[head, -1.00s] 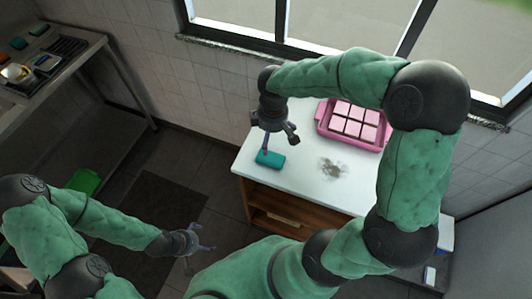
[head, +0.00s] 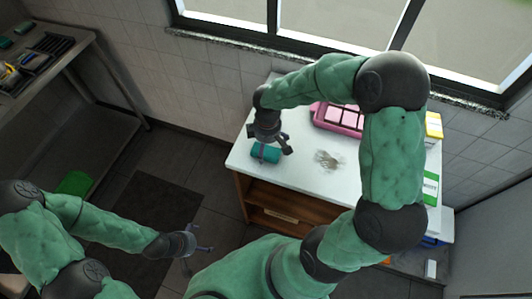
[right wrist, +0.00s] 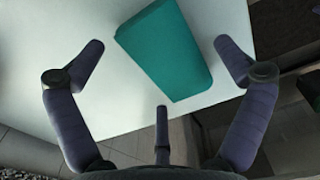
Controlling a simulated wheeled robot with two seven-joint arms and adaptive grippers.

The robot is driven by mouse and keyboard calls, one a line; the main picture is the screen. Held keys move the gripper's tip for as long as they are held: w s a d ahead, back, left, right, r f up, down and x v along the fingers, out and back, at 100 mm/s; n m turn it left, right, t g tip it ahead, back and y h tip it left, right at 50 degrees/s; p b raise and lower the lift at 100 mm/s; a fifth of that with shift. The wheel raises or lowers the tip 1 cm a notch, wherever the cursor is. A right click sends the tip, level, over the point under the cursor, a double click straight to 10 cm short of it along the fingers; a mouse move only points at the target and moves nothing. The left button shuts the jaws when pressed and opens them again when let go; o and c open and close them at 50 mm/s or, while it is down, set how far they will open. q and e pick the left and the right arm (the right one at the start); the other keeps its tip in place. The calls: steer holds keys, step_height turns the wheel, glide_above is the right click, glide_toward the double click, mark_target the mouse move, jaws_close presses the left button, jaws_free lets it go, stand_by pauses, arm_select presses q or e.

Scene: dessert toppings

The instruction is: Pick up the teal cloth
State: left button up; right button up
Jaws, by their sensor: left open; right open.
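The teal cloth (head: 265,153) is a folded block lying on the white counter near its left edge in the head view. In the right wrist view the teal cloth (right wrist: 166,50) lies tilted between and beyond the spread fingers. My right gripper (head: 269,146) is open above the cloth, fingers pointing down; one finger covers part of it in the head view. The open right gripper (right wrist: 160,58) also shows in the right wrist view, holding nothing.
A dark smudge of crumbs (head: 328,160) lies on the white counter (head: 297,172) right of the cloth. A pink tray (head: 338,122) with pale squares stands behind it. Green and yellow boxes stand at the counter's right. A metal shelf (head: 75,70) holds items at the left.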

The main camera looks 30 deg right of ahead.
mark_target(267, 148)
steer(key=c, duration=1.1)
steer(key=shift+r, duration=0.1)
steer(key=shift+r, duration=0.45)
step_height(267, 148, up, 2)
steer(key=shift+r+p, duration=0.1)
steer(key=shift+p, duration=0.45)
steer(key=s+a+r+p, duration=0.2)
steer(key=s+r+p, duration=0.2)
steer(key=s+r, duration=0.6)
steer(key=shift+s+a, duration=0.2)
steer(key=shift+s, duration=1.75)
